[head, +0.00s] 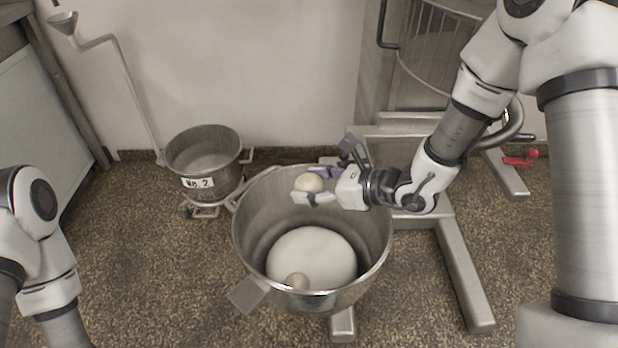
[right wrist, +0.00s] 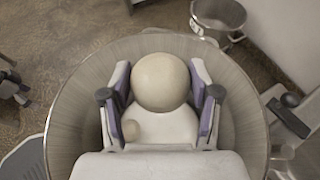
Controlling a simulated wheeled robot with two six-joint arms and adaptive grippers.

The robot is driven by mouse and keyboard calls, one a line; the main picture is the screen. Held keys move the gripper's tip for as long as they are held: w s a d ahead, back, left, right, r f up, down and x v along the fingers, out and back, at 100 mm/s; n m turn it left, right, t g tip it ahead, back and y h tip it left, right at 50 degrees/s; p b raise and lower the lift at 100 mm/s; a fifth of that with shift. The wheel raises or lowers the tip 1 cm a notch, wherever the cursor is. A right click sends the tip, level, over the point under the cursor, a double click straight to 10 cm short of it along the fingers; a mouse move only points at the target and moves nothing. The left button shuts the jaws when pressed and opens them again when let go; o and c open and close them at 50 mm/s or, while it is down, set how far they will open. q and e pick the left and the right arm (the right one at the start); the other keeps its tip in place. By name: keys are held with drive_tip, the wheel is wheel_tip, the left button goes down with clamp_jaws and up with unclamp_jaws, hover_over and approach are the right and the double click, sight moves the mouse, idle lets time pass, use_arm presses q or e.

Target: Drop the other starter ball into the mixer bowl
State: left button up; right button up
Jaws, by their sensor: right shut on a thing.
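The mixer bowl (head: 247,240) is a large steel bowl at the middle of the head view, with a white mass (head: 318,252) on its bottom. One pale starter ball (head: 297,281) lies on the near edge of that mass; it also shows in the right wrist view (right wrist: 131,130). My right gripper (head: 312,186) is shut on the other starter ball (head: 308,182), above the far part of the bowl and inside its rim as seen from the head. In the right wrist view this ball (right wrist: 160,82) sits between the two fingers. My left arm shows at the left edge; its gripper is out of view.
A smaller steel bowl (head: 204,153) labelled No. 2 stands behind and left of the mixer bowl. The mixer's metal base (head: 464,275) spreads on the floor to the right, with its wire guard (head: 434,50) above. A red object (head: 520,160) lies at the right.

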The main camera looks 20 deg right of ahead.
drive_tip(key=shift+f, duration=0.7)
drive_tip(key=o, duration=1.3)
drive_tip(key=shift+s+d, duration=0.1)
drive_tip(key=v, duration=1.1)
drive_tip(key=shift+s+d+r, duration=0.15)
drive_tip(key=shift+s+d, duration=0.1)
drive_tip(key=shift+s, duration=0.05)
